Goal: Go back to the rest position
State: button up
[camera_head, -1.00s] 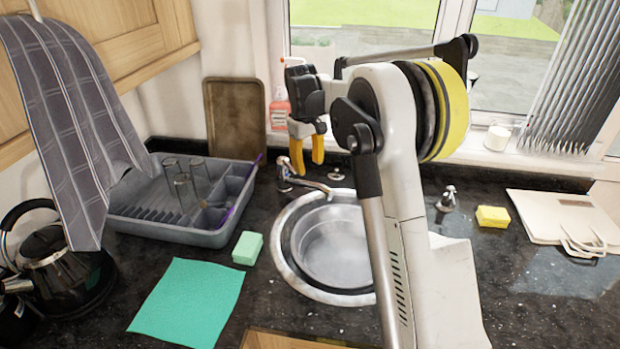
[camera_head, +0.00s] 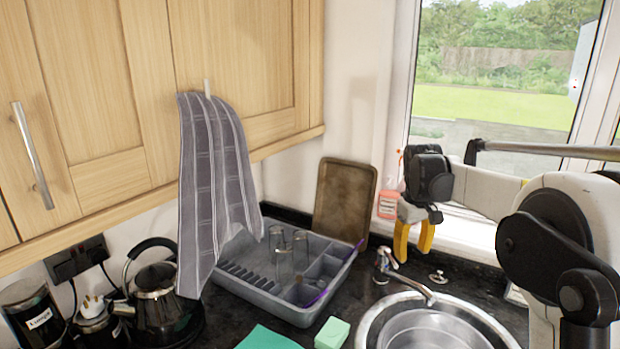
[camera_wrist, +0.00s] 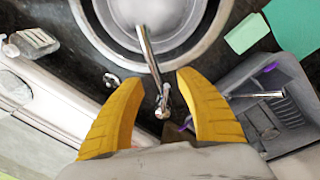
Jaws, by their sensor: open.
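My gripper (camera_head: 413,243) has two yellow fingers and hangs above the counter behind the sink, beside the tap (camera_head: 400,275). In the wrist view, my gripper (camera_wrist: 160,112) has its fingers spread apart with nothing held between them. The tap (camera_wrist: 152,65) shows beyond the gap between the fingers, and the round metal sink (camera_head: 430,325) lies past it. My arm comes in from the right in the head view and hides part of the window sill and the counter there.
A grey dish rack (camera_head: 290,312) with glasses stands left of the sink. A striped towel (camera_head: 213,180) hangs from the wall cabinet (camera_head: 90,80). A kettle (camera_head: 160,295), a green sponge (camera_head: 332,333), a teal cloth (camera_head: 268,338), a brown tray (camera_head: 343,200) and a soap bottle (camera_head: 388,203) are nearby.

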jog(key=s+a+r+m+t+b, duration=0.1)
jog(key=s+a+r, duration=0.1)
jog(key=s, duration=0.3)
jog(key=s+a+r+t+b, duration=0.1)
jog(key=s+a, duration=0.2)
jog(key=s, duration=0.3)
jog(key=s+a+f+m+t+b, duration=0.1)
jog(key=s+f, duration=0.3)
jog(key=s, duration=0.6)
jog(key=s+a+f+m+t+y+b, duration=0.1)
jog(key=s+a+f+t, duration=0.2)
jog(key=s, duration=0.6)
jog(key=shift+s+a+f, duration=0.35)
jog(key=shift+a+f, duration=0.35)
jog(key=shift+a, duration=0.15)
